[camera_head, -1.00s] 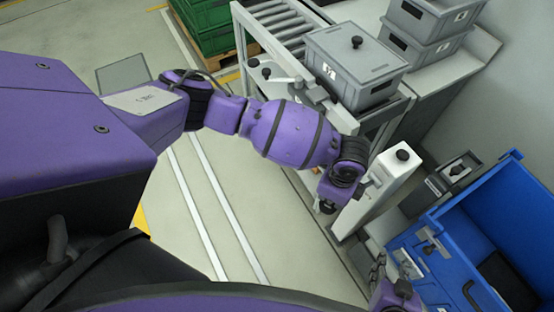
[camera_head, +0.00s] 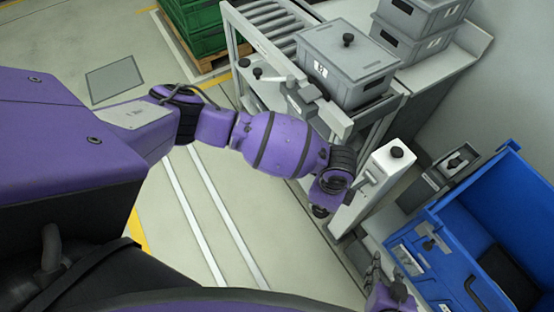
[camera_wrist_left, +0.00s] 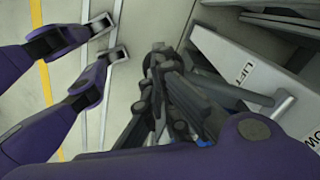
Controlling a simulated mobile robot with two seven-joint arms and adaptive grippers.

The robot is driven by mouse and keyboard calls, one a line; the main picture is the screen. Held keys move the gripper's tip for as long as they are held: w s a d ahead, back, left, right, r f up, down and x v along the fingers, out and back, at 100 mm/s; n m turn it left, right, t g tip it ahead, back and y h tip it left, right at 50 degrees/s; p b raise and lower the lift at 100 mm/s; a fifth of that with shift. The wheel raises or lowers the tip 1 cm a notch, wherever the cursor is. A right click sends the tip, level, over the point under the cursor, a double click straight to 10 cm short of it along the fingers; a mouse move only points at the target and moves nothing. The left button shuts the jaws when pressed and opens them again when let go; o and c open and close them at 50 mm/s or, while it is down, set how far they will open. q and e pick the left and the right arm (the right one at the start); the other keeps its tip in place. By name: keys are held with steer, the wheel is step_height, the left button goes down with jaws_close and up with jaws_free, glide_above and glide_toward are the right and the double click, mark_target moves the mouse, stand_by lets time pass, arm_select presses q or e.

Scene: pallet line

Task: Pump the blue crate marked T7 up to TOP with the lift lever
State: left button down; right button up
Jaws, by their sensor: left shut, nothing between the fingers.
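The blue crate (camera_head: 450,262) stands low at the right, its T7 label facing my side. The white lift post (camera_head: 375,185) with a black knob stands left of it. In the left wrist view the post reads LIFT, and a grey lever bar (camera_wrist_left: 255,95) with a rounded end reaches along it. My left gripper (camera_wrist_left: 160,60) is shut and empty, beside the lever; contact is unclear. In the head view the left gripper (camera_head: 320,210) is mostly hidden under its wrist. My right gripper (camera_head: 375,265) is beside the crate's label side; its finger opening is too small to judge.
A grey lidded box (camera_head: 345,70) sits on the roller conveyor frame (camera_head: 275,30) behind the post. Grey boxes (camera_head: 420,30) are stacked at the back right. Green crates (camera_head: 200,20) stand on a pallet at the back. The floor left of the post is clear.

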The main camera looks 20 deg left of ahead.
arm_select(q)
steer(key=shift+w, duration=0.1)
steer(key=shift+f, duration=0.85)
arm_select(e)
steer(key=shift+s+f, duration=0.35)
steer(key=shift+f, duration=0.15)
steer(key=shift+a, duration=0.15)
arm_select(q)
steer(key=shift+f+b, duration=0.55)
steer(key=shift+f, duration=0.3)
steer(key=r+p, duration=0.1)
steer(key=r, duration=0.1)
steer(key=r+p, duration=0.1)
steer(key=r, duration=0.1)
steer(key=w+r, duration=0.1)
steer(key=r, duration=0.1)
steer(key=shift+d+r+p, duration=0.2)
steer(key=shift+r+p, duration=0.1)
steer(key=shift+p, duration=0.1)
step_height(320, 180, up, 4)
steer(key=shift+d+r, duration=0.1)
steer(key=shift+r, duration=0.1)
arm_select(e)
steer(key=shift+t, duration=0.3)
steer(key=w+r, duration=0.1)
steer(key=r, duration=0.1)
steer(key=w+r, duration=0.2)
